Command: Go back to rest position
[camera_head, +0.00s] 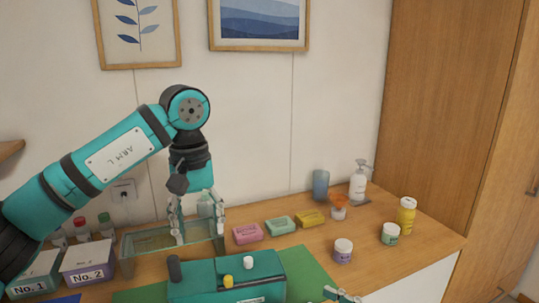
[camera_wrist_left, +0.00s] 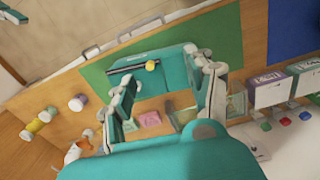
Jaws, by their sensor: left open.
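My left gripper (camera_head: 197,232) hangs pointing down at the end of the raised left arm in the head view. In the left wrist view the left gripper (camera_wrist_left: 165,82) also shows open, with a finger on each side. A part of my right gripper (camera_head: 341,295) shows at the bottom edge of the head view, too cut off to read its jaws.
A teal case (camera_head: 262,268) stands on a green mat (camera_head: 310,277). Boxes No. 1 (camera_head: 35,272) and No. 2 (camera_head: 88,259) are at left. Soaps, including a pink one (camera_head: 247,233), lie behind.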

